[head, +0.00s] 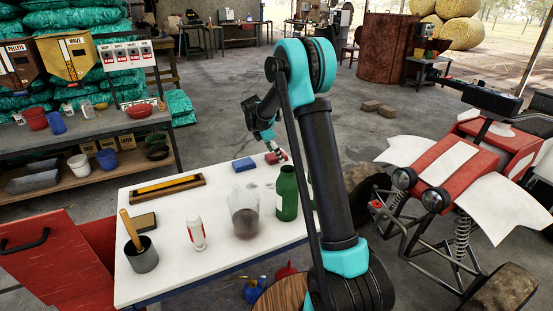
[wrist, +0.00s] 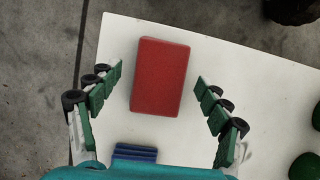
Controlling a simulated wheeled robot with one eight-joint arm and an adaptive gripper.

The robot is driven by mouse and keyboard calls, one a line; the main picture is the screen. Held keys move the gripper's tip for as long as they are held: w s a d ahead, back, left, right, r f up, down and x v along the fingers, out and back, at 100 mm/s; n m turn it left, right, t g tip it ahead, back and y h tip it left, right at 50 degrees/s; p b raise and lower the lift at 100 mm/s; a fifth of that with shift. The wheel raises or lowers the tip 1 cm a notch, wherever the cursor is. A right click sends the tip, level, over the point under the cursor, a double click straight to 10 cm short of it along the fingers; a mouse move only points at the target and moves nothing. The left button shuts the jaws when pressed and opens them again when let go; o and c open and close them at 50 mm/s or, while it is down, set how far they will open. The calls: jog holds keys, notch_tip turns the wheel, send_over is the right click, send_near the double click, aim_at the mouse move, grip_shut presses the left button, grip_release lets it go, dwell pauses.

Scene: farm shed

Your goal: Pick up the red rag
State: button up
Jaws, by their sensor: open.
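The red rag (wrist: 160,76) is a flat rectangular block on the white table, near its far edge. In the wrist view it lies between and ahead of the two fingers of my gripper (wrist: 158,92), which is open and empty. In the head view the rag (head: 271,158) shows small at the table's far right, right beside my gripper (head: 281,154). My arm hides part of that area. I cannot tell the height of the fingertips above the table.
A blue block (head: 244,165) lies left of the rag; it also shows in the wrist view (wrist: 135,153). A green bottle (head: 287,194), a clear jug (head: 244,214) and a white bottle (head: 196,232) stand nearer on the white table (head: 178,278). A red quad bike (head: 455,165) stands at right.

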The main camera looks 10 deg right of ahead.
jog(key=shift+f, duration=0.25)
dwell(0.4)
jog(key=c, duration=1.2)
jog(key=shift+c, duration=0.2)
notch_tip(320, 180, up, 21)
jog(key=shift+f, duration=0.2)
